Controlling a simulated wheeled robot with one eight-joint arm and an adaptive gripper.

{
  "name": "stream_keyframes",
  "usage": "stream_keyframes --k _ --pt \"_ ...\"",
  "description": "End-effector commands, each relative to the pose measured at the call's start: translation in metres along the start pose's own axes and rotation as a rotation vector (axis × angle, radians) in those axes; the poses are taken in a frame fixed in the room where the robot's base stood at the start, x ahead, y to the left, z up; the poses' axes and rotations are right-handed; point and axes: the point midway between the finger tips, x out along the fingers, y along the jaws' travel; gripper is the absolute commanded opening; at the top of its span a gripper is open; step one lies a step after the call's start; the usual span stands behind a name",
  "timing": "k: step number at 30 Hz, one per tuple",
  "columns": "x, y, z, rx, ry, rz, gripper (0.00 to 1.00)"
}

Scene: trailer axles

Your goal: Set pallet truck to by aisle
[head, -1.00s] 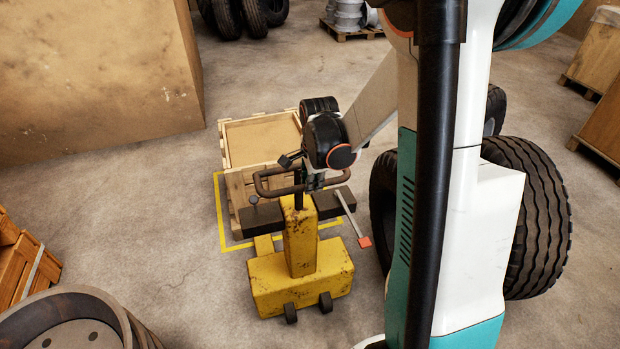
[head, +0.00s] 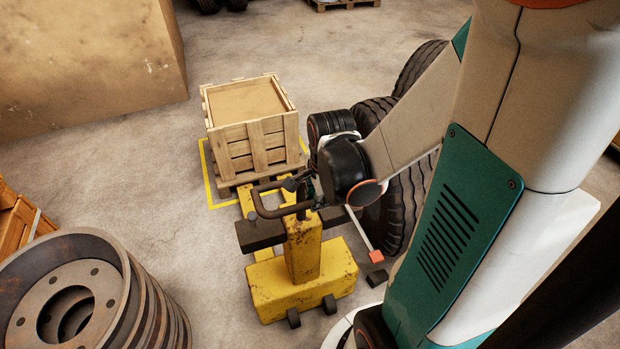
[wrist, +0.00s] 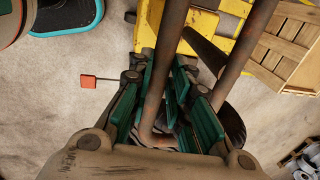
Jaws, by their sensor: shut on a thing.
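The worn yellow pallet truck (head: 303,250) stands upright on the floor in the head view, its small dark wheels towards me. My gripper (head: 309,190) is shut on the truck's brown loop handle (head: 262,205), at the right side of the loop. In the wrist view my gripper (wrist: 172,92) has its green-padded fingers around a handle bar (wrist: 168,65). A yellow fork (head: 246,203) shows between the truck's body and a wooden crate. The fork tips are hidden. I cannot tell which spot is by the aisle.
The wooden crate (head: 262,143) sits on a pallet inside a yellow floor outline (head: 208,182). Large tyres (head: 408,200) stand close on the right. A red-ended lever (head: 376,256) sticks out beside the truck. Rusty wheel rims (head: 150,305) stand front left. Floor left of the truck is clear.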

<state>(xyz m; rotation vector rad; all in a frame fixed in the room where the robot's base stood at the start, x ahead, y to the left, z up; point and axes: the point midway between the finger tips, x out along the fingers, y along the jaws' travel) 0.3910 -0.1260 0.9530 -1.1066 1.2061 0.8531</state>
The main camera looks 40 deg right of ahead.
Motion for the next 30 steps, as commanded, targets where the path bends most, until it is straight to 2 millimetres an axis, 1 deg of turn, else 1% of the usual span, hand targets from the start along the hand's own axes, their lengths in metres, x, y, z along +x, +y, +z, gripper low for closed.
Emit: stream_keyframes --k 1,3,6,9,13,22,23,24,25,30 --pt "-0.003 0.008 0.000 0.000 0.000 -0.003 0.00" --pt "-0.005 0.018 0.000 0.000 0.000 -0.003 0.00" --pt "-0.007 0.029 0.000 0.000 0.000 -0.004 0.00" --pt "-0.008 0.034 0.000 0.000 0.000 -0.004 0.00" --pt "-0.009 0.037 0.000 0.000 0.000 -0.005 0.00" --pt "-0.009 0.038 0.000 0.000 0.000 -0.005 0.00" --pt "-0.009 0.038 0.000 0.000 0.000 -0.005 0.25" --pt "-0.009 0.038 0.000 0.000 0.000 -0.005 0.34" --pt "-0.009 0.038 0.000 0.000 0.000 -0.004 0.38" --pt "-0.009 0.038 0.000 0.000 0.000 -0.004 0.38"
